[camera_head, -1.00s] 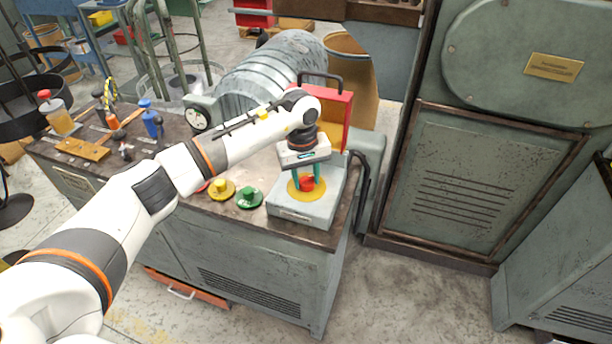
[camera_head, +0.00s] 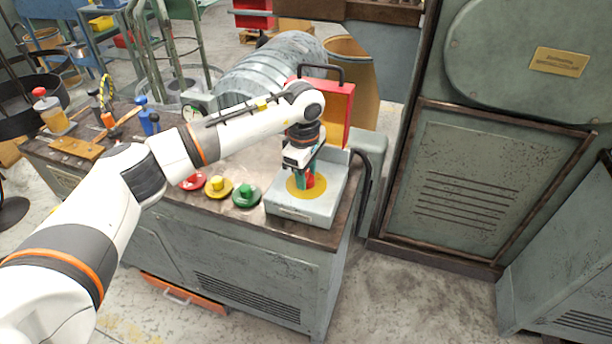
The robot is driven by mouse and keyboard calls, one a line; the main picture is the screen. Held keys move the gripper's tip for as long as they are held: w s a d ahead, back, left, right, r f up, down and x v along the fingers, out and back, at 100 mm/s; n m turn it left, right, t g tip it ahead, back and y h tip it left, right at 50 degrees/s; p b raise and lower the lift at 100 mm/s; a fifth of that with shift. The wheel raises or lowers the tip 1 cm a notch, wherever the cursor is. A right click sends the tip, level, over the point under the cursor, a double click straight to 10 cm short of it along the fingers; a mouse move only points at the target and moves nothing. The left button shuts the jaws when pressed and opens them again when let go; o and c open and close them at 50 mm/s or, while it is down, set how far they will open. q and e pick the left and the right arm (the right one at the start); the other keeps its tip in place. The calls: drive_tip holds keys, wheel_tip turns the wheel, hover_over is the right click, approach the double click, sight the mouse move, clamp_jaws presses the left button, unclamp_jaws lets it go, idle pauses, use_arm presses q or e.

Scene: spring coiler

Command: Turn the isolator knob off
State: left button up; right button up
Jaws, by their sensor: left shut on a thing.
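The red isolator knob (camera_head: 310,181) stands on a yellow round plate (camera_head: 293,187) on top of a grey box (camera_head: 301,209) at the right end of the workbench. My left gripper (camera_head: 306,180) points down from above and is shut on the knob. Its teal fingers partly cover the knob, so the exact angle of the knob is hard to read. My right gripper is not in view.
Red (camera_head: 193,181), yellow (camera_head: 218,187) and green (camera_head: 246,196) round buttons sit along the bench front, left of the box. A red case panel (camera_head: 337,112) with a black handle stands behind the box. Bottles and tools crowd the bench's left end.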

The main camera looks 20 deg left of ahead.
sight(307, 181)
use_arm(q)
drive_tip(key=n+b, duration=0.1)
drive_tip(key=n, duration=0.3)
drive_tip(key=shift+s+f, duration=0.1)
drive_tip(key=shift+n+y+b, duration=0.3)
drive_tip(key=shift+n, duration=1.8)
drive_tip(key=o, duration=1)
drive_tip(key=shift+d, duration=0.1)
drive_tip(key=shift+c, duration=0.2)
wheel_tip(307, 181, up, 12)
drive_tip(key=shift+s+d, duration=0.2)
drive_tip(key=shift+s, duration=0.15)
